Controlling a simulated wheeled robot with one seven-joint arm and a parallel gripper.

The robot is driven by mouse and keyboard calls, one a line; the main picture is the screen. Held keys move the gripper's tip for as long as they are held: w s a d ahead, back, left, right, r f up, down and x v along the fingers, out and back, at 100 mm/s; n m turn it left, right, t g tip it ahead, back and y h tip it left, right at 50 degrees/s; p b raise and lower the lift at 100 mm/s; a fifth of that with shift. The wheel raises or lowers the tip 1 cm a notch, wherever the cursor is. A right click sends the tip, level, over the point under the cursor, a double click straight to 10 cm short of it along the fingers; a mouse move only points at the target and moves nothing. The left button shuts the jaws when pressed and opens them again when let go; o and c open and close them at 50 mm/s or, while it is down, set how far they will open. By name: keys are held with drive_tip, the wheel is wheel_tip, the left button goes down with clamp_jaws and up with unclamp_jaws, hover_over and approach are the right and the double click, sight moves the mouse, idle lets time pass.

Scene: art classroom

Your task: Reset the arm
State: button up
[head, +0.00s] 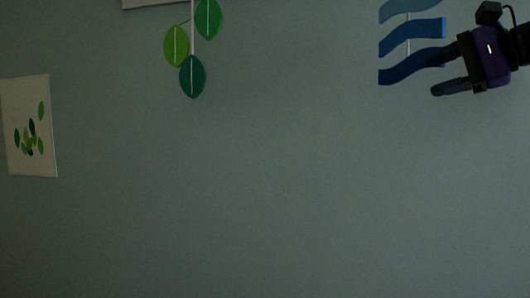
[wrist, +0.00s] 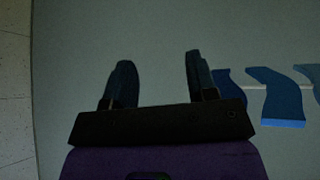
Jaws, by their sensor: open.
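My gripper (head: 442,72) is at the upper right of the head view, reaching in from the right edge with its fingers pointing left. Its two dark fingers are apart with nothing between them. In the wrist view my gripper (wrist: 158,75) shows both fingers spread and empty, in front of a plain grey-green wall. No object is held.
A wall (head: 270,200) fills most of the head view. Blue wavy strips (head: 410,50) hang beside my gripper; they also show at right in the wrist view (wrist: 275,97). Green leaf shapes (head: 192,76) hang at the top. A leaf picture (head: 30,125) is at left.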

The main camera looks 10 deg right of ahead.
drive_tip(key=s+a+f+n+g+h, duration=0.2)
drive_tip(key=s+f+n+h, duration=0.1)
drive_tip(key=f, duration=0.6)
drive_tip(key=s+a+f+n+g+h, duration=0.2)
drive_tip(key=s+f+n, duration=0.3)
drive_tip(key=f, duration=0.5)
drive_tip(key=s+a+f+n+g+h, duration=0.2)
drive_tip(key=s+f, duration=0.4)
drive_tip(key=f, duration=0.3)
drive_tip(key=a+n+h, duration=0.1)
drive_tip(key=n+h, duration=0.1)
drive_tip(key=shift+s+f+n, duration=0.35)
drive_tip(key=shift+n, duration=0.05)
drive_tip(key=shift+c, duration=0.2)
